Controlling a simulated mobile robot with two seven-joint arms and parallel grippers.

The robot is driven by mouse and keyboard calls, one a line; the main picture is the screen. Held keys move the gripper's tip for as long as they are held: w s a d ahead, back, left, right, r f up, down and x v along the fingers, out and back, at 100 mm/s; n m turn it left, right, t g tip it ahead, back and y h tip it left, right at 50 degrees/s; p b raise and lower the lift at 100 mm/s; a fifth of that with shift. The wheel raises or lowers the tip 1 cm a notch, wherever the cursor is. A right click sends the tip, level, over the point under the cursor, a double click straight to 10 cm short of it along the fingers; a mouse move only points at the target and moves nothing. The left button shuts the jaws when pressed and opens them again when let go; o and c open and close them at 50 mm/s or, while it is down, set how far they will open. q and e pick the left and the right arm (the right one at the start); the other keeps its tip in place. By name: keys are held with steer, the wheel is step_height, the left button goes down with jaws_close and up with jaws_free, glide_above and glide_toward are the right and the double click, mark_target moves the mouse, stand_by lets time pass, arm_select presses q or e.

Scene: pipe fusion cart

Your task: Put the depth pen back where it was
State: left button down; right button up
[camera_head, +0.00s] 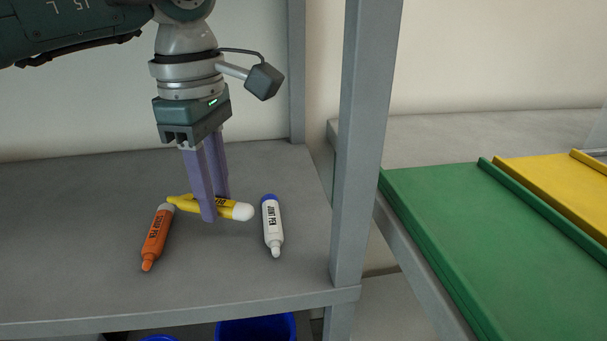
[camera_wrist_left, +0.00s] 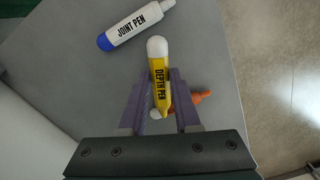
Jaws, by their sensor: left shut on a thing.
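The yellow depth pen (camera_head: 232,210) with a white cap is held between the purple fingers of my left gripper (camera_head: 213,208), low over the grey shelf (camera_head: 90,240). I cannot tell whether the pen touches the shelf. In the left wrist view the depth pen (camera_wrist_left: 158,72) lies lengthwise between the fingers, its label facing the camera and its white end pointing away. The orange pen (camera_head: 156,238) lies to its left, close to its narrow end, and the white joint pen (camera_head: 272,226) with a blue end lies to its right. My right gripper is out of view.
A grey upright post (camera_head: 362,150) stands at the shelf's right edge. Beyond it is a surface with a green panel (camera_head: 470,230) and a yellow panel (camera_head: 555,185). Blue bins (camera_head: 255,328) sit below the shelf. The left part of the shelf is clear.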

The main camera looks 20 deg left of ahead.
arm_select(q)
step_height(320, 180, down, 4)
steer(key=b, duration=0.2)
steer(key=shift+r+b, duration=0.1)
steer(key=shift+b, duration=0.25)
steer(key=shift+r, duration=0.15)
steer(key=c, duration=0.6)
jaws_free()
step_height(320, 180, up, 8)
steer(key=shift+a+f+p, duration=0.1)
steer(key=shift+f+p, duration=0.15)
steer(key=shift+p, duration=0.25)
